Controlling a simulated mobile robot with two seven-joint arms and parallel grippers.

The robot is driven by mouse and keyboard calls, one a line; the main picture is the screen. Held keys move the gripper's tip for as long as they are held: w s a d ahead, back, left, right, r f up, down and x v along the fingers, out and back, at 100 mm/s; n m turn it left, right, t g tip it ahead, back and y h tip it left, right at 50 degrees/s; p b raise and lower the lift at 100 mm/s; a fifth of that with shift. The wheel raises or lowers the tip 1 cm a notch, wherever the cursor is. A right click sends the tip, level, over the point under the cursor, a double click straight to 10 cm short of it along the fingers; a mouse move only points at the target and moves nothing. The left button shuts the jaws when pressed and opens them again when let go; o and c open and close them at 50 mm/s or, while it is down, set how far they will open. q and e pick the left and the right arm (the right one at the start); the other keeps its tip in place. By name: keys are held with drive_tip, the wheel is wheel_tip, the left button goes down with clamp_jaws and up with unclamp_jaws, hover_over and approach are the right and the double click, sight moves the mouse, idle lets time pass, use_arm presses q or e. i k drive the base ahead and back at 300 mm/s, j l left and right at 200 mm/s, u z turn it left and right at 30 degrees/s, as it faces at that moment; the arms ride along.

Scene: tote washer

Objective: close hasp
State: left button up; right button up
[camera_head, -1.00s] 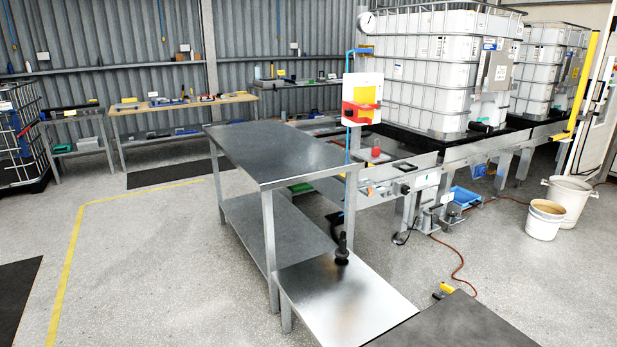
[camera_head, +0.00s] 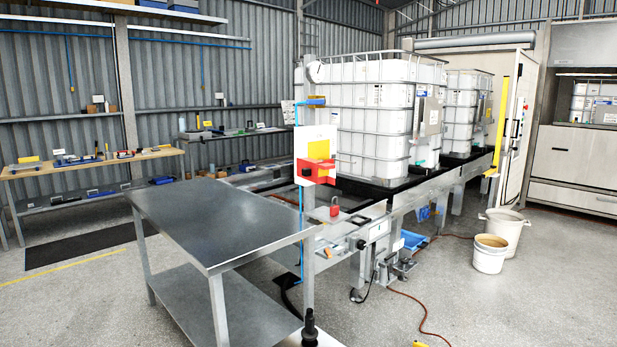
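A white panel with a yellow plate (camera_head: 318,149) stands on a post behind the steel table's right end. A hasp is too small to make out, and I cannot tell whether one there is open or shut. A small red object, padlock-like (camera_head: 334,208), rests on a grey ledge below the panel. Neither of my grippers is in view.
A steel table (camera_head: 215,222) with a lower shelf stands in front of the panel's post. A conveyor (camera_head: 425,195) carrying white caged tanks (camera_head: 370,120) runs back right. Buckets (camera_head: 490,254) and an orange cable (camera_head: 408,299) are on the right floor. Open floor lies front right.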

sight(307, 168)
drive_tip(key=j+z, duration=0.1)
drive_tip(key=z, duration=0.5)
drive_tip(key=j+z, duration=0.25)
drive_tip(key=z, duration=0.15)
drive_tip(key=i+j+z, duration=0.1)
drive_tip(key=j+z, duration=0.15)
drive_tip(key=z, duration=0.2)
drive_tip(key=j+z, duration=0.25)
drive_tip(key=z, duration=0.15)
drive_tip(key=k+j+z, duration=0.2)
drive_tip(key=j, duration=0.15)
drive_tip(key=j+z, duration=0.2)
drive_tip(key=j, duration=0.15)
drive_tip(key=k+j+z, duration=0.2)
drive_tip(key=i+j, duration=0.05)
drive_tip(key=j, duration=0.1)
